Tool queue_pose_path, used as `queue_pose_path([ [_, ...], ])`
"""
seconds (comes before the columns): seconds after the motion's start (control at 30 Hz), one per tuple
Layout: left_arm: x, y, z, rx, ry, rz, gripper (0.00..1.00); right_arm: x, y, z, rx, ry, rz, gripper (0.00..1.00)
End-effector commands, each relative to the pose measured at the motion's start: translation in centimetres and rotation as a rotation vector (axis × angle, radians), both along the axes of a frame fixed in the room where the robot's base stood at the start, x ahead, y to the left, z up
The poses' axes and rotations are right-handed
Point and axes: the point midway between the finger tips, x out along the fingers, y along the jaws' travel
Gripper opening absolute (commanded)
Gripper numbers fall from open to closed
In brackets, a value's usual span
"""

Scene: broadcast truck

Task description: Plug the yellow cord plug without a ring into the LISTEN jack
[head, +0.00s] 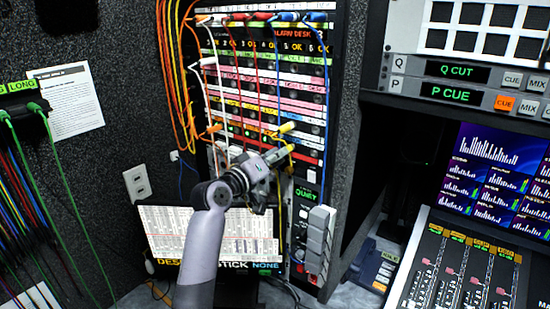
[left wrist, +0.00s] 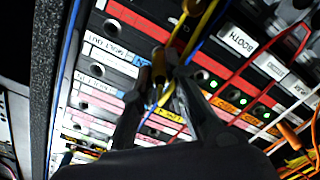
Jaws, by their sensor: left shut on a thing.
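My left gripper (head: 272,163) is at the front of the patch bay (head: 262,100), toward its lower right. It is shut on a yellow plug (head: 281,152), which also shows between the fingers in the left wrist view (left wrist: 158,64). The plug's tip is close to the panel; I cannot tell whether it touches. Another yellow plug (head: 287,127) sits just above it in the head view, with a yellow cord. I cannot make out a ring on either plug. The LISTEN label is not readable in either view. My right gripper is not in view.
Red, blue, white and orange cords hang across the patch bay. A BOOTH label (left wrist: 243,41) shows in the left wrist view. Below the bay are a QUIET box (head: 306,194) and a grey handset-like object (head: 319,238). A mixing desk (head: 455,270) stands at right.

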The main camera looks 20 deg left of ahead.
Motion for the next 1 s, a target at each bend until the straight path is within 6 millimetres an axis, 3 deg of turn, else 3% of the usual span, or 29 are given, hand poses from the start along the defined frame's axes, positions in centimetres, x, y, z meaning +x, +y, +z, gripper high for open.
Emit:
queue_pose_path([
  [0.07, 0.2, 0.0, 0.2, 0.0, -0.003, 0.001, 0.0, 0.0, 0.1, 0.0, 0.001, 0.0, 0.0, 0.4],
  [0.1, 0.2, -0.1, 0.2, 0.0, -0.003, 0.001, 0.14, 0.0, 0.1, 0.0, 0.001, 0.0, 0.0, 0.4],
  [0.43, 0.2, 0.0, 0.1, 0.0, -0.002, 0.001, 0.36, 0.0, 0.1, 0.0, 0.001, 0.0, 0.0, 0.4],
  [0.8, -0.1, 0.1, 0.0, 0.001, 0.0, 0.001, 0.37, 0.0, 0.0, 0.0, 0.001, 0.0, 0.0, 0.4],
  [1.0, -2.4, 1.0, -0.1, 0.003, -0.001, 0.003, 0.37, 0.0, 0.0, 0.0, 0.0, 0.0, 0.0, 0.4],
])
